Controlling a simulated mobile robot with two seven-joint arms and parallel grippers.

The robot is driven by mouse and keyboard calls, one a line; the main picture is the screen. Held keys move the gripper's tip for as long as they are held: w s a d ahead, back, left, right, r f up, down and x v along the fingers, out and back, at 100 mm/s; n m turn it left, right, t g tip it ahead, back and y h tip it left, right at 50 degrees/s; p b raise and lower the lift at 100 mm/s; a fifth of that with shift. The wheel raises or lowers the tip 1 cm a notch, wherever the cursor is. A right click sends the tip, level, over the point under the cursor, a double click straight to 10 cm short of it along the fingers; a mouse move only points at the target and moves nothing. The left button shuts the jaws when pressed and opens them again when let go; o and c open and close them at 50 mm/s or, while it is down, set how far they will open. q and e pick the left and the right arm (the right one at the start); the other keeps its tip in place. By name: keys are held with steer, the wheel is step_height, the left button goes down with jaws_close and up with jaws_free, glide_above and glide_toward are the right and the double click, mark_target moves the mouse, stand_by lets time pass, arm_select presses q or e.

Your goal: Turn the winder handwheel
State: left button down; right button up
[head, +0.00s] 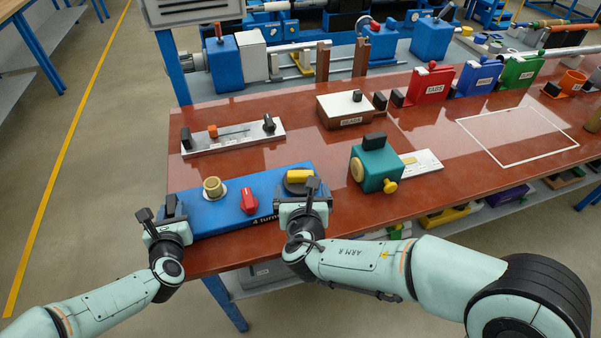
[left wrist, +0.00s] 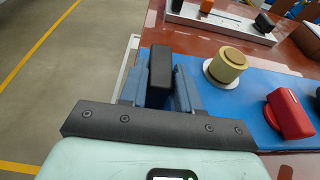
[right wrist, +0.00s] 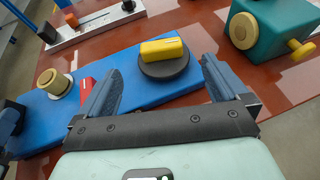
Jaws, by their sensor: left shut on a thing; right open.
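The blue winder panel (head: 225,211), lettered "4 turns", lies at the table's front left. Its handwheel (right wrist: 165,68) is a dark disc with a yellow bar grip (right wrist: 161,50); it also shows in the head view (head: 299,177). My right gripper (right wrist: 160,78) is open, its fingers apart on the near side of the handwheel, with nothing between them. My left gripper (left wrist: 160,82) is shut on a black upright handle (left wrist: 160,65) at the panel's left end. A red knob (head: 249,201) and a brass knob (head: 213,188) stand between the two grippers.
A teal block with yellow knobs (head: 377,168) stands right of the panel. Red (head: 430,85), blue and green holders stand at the back right. Bare tabletop lies around a white outlined area.

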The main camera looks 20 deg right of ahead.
mark_target(300, 175)
steer(key=x, duration=1)
steer(key=shift+w+d+f, duration=0.1)
steer(key=shift+w+d, duration=0.05)
steer(key=shift+w, duration=0.05)
steer(key=c, duration=1)
